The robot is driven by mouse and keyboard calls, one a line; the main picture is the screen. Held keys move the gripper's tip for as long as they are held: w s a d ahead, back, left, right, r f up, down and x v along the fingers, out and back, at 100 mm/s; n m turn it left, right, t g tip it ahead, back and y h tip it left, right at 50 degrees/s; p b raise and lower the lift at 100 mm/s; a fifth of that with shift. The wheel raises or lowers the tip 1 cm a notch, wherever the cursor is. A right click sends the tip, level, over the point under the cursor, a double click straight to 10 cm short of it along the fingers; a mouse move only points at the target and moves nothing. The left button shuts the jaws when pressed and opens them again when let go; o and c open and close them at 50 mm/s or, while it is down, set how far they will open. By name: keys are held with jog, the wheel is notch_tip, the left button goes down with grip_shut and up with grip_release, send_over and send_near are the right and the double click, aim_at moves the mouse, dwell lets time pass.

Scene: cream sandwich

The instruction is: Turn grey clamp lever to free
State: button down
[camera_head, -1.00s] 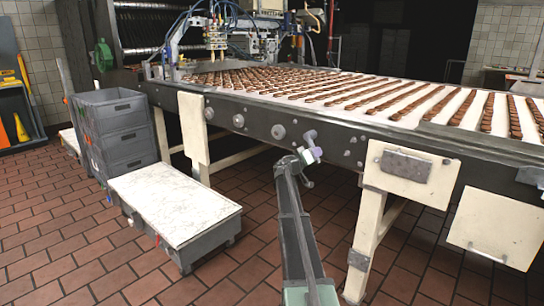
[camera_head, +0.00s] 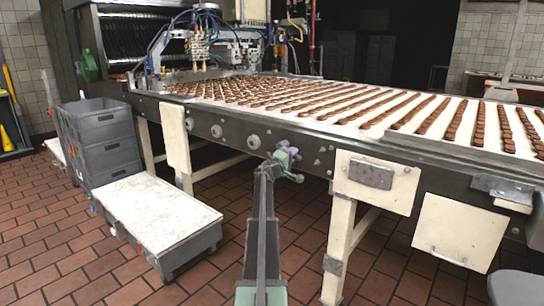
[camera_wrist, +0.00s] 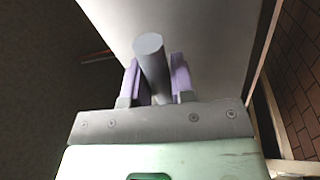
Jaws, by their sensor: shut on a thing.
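In the wrist view, the grey lever (camera_wrist: 150,55) shows as a round grey bar with its blunt end towards the camera. The two lilac fingers of my gripper (camera_wrist: 155,82) stand on either side of it, shut on it. In the head view, my gripper (camera_head: 287,153) is at the dark side rail of the conveyor, below the belt edge.
The conveyor (camera_head: 405,148) carries rows of brown pieces above my gripper. A cream panel (camera_head: 374,183) and a leg (camera_head: 338,250) stand just right of my arm. Grey crates (camera_head: 108,150) and a white-topped low platform (camera_head: 155,215) are at left. The tiled floor between is free.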

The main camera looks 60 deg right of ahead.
jog(key=shift+r, duration=0.1)
dwell(0.4)
jog(key=c, duration=1)
grip_release()
jog(key=shift+o, duration=0.2)
jog(key=b+v, duration=0.2)
jog(key=v, duration=0.9)
